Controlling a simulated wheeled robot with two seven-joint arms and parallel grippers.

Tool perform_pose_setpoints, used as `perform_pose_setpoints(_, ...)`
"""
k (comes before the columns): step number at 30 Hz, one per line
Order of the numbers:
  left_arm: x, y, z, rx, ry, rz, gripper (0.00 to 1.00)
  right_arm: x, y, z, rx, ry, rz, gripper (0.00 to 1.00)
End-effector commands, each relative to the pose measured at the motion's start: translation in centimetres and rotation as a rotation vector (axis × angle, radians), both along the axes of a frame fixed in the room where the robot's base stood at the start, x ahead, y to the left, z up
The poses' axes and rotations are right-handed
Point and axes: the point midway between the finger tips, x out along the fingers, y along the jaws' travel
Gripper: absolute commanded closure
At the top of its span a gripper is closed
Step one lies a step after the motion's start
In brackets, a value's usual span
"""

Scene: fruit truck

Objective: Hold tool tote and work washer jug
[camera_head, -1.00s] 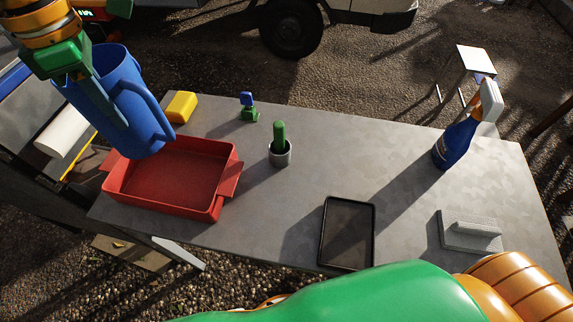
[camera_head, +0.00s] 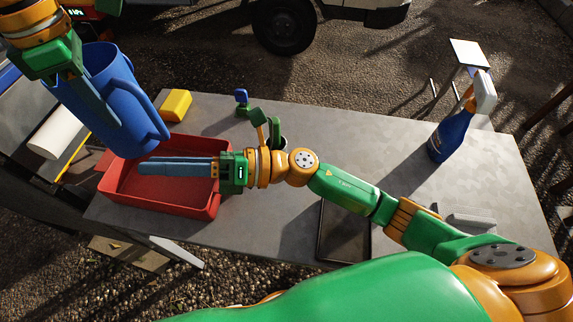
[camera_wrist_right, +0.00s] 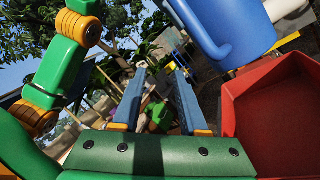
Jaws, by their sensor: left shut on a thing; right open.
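My left gripper (camera_head: 104,113) is shut on the blue jug (camera_head: 128,108) and holds it tilted over the back left of the red tote (camera_head: 158,203). The tote is an open red tray at the table's left end. My right gripper (camera_head: 140,168) is open and empty, its fingers pointing left across the tote, below the jug. In the right wrist view its two fingers stand apart with nothing between them. There the jug (camera_wrist_right: 236,35) shows at upper right and the tote (camera_wrist_right: 270,112) at right. The left fingers partly cover the jug.
A yellow block (camera_head: 176,103) lies behind the tote. A blue-and-green item (camera_head: 241,97) and a grey cup stand behind my right forearm, partly hidden. A blue spray bottle (camera_head: 452,133) stands at right. A dark tray (camera_head: 343,240) lies near the front edge, partly covered by my arm.

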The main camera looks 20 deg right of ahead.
Motion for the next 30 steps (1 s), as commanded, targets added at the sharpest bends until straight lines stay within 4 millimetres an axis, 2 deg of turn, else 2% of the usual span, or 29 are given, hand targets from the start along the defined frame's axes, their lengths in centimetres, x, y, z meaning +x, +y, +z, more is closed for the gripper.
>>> perform_pose_setpoints(3,0.0,0.0,0.1,-0.001,-0.002,0.0,1.0,2.6,-3.7,-3.1,-0.039,0.122,-0.021,0.57)
perform_pose_setpoints(8,0.0,0.0,0.1,-0.001,-0.002,0.0,1.0,4.7,-9.9,-8.2,-0.065,0.364,-0.058,0.57)
perform_pose_setpoints(13,0.0,0.0,0.1,-0.001,-0.002,0.0,1.0,4.6,-16.8,-13.1,-0.056,0.628,-0.097,0.57)
perform_pose_setpoints(15,0.0,0.0,0.1,-0.001,-0.002,0.0,1.0,4.2,-18.8,-14.2,-0.046,0.702,-0.105,0.57)
perform_pose_setpoints(18,0.0,0.0,0.1,-0.001,-0.002,0.0,1.0,3.7,-20.5,-15.1,-0.034,0.765,-0.111,0.57)
perform_pose_setpoints(20,0.0,0.0,0.1,-0.001,-0.002,0.0,1.0,3.6,-20.7,-15.3,-0.03,0.783,-0.111,0.57)
perform_pose_setpoints(23,0.0,0.0,0.1,-0.001,-0.002,0.0,1.0,3.9,-19.8,-15.4,-0.027,0.789,-0.111,0.57)
perform_pose_setpoints(30,0.0,0.0,0.1,-0.001,-0.002,0.0,1.0,5.8,-14.7,-15.3,-0.027,0.785,-0.108,0.57)
